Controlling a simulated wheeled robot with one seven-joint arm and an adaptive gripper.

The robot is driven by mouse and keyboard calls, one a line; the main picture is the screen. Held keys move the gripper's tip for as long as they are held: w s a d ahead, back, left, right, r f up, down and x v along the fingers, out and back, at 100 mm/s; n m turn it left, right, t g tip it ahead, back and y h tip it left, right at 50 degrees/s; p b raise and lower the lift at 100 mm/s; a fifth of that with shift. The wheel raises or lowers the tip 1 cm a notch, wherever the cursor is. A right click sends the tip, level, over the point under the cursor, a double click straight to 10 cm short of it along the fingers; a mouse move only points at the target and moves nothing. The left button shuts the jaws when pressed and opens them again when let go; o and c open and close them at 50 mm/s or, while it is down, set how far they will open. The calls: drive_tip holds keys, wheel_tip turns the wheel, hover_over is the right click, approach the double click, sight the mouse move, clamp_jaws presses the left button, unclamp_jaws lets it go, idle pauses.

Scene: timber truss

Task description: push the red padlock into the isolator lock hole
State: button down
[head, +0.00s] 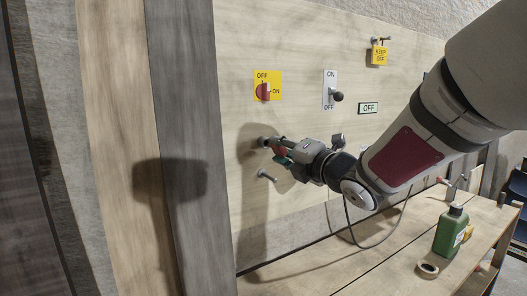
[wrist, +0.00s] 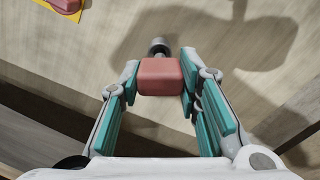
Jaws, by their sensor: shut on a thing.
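The red padlock (wrist: 160,77) sits between the teal-padded fingers of my gripper (wrist: 160,84) in the wrist view. My gripper is shut on it. In the head view, the padlock (head: 280,151) is mostly hidden by my gripper (head: 284,152), close to the board and beside a grey wall peg (head: 263,142). The peg also shows just beyond the padlock in the wrist view (wrist: 158,46); I cannot tell whether the padlock still hangs on it. The isolator is a yellow plate (head: 275,78) with a red knob (head: 263,92), above my gripper. Its lock hole cannot be made out.
A lower peg (head: 266,175) sticks out below my gripper. A green bottle (head: 449,234) and a tape roll (head: 428,269) stand on the bench (head: 350,270).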

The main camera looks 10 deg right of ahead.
drive_tip(key=shift+b+x, duration=1)
drive_tip(key=shift+x, duration=0.55)
drive_tip(key=c, duration=1.1)
unclamp_jaws()
drive_tip(key=shift+s, duration=0.15)
drive_tip(key=s+d+f+m+g+h, duration=0.3)
drive_tip(key=s+d+m+h, duration=0.1)
drive_tip(key=s+m, duration=0.55)
drive_tip(key=s+d+f+m+g+h, duration=0.2)
drive_tip(key=s+d+f+m+h, duration=0.25)
drive_tip(key=s+m, duration=0.5)
drive_tip(key=s+a+f+m+g+y, duration=0.1)
drive_tip(key=s+a+f+m+g, duration=0.2)
drive_tip(key=s, duration=0.5)
drive_tip(key=s+a+f+m+g+y, duration=0.2)
drive_tip(key=s+a+f+m+g, duration=0.2)
drive_tip(key=s, duration=0.4)
drive_tip(key=shift+s+f+m, duration=0.15)
drive_tip(key=shift+f+m, duration=0.15)
drive_tip(key=shift+m, duration=0.5)
